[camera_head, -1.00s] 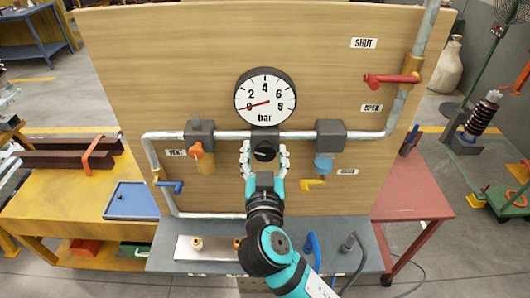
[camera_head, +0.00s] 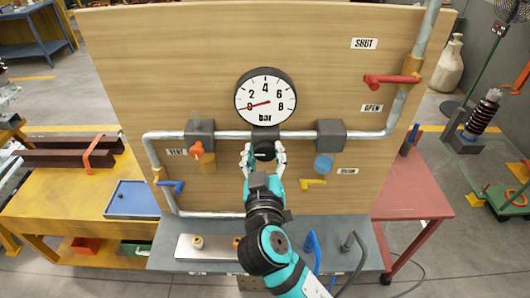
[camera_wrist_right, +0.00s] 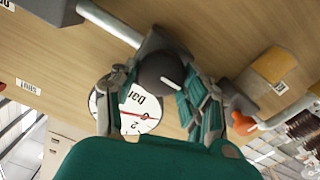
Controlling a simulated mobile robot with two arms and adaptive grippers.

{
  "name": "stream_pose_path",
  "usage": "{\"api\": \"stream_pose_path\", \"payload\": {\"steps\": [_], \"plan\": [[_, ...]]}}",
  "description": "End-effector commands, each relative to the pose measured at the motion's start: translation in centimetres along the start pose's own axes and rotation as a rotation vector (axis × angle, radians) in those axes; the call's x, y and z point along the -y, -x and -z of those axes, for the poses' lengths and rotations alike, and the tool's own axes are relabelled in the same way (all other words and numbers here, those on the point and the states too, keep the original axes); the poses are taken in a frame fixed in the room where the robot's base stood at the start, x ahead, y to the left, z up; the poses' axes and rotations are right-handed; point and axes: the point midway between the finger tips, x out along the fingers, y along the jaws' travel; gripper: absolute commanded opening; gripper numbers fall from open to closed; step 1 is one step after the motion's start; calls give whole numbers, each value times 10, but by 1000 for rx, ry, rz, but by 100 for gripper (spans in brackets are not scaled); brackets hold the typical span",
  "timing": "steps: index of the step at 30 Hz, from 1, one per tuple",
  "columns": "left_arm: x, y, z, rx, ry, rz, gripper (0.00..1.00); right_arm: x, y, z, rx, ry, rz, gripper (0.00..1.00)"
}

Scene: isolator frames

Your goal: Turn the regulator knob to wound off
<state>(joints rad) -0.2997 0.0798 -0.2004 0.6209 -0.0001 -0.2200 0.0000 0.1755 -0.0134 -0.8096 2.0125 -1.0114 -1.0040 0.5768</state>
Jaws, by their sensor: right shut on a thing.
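The black regulator knob (camera_head: 264,150) sits on the pipe below the round white gauge (camera_head: 265,97) marked in bar. My right gripper (camera_head: 264,157) is shut on the knob, with one finger on each side. In the right wrist view the dark round knob (camera_wrist_right: 160,72) shows a white line on its face, between the fingers of my right gripper (camera_wrist_right: 162,98). The gauge needle, red, points at about 0. The gauge is partly hidden behind my fingers in the wrist view (camera_wrist_right: 130,112). My left gripper is not in view.
An orange vent handle (camera_head: 197,150) is left of the knob, and a blue filter bowl (camera_head: 323,164) is to its right. A red lever (camera_head: 392,79) is on the right pipe, between SHUT and OPEN labels. Below is a grey shelf (camera_head: 165,245) with hoses.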

Motion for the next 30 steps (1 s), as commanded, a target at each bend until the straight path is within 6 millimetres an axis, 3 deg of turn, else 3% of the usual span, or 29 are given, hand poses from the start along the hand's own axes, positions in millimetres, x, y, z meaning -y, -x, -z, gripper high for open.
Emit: {"api": "stream_pose_path", "payload": {"steps": [18,30], "plan": [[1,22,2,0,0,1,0,2,0,2,-1,586,0,14],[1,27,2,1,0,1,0,4,0,0,-3,966,-2,14]]}}
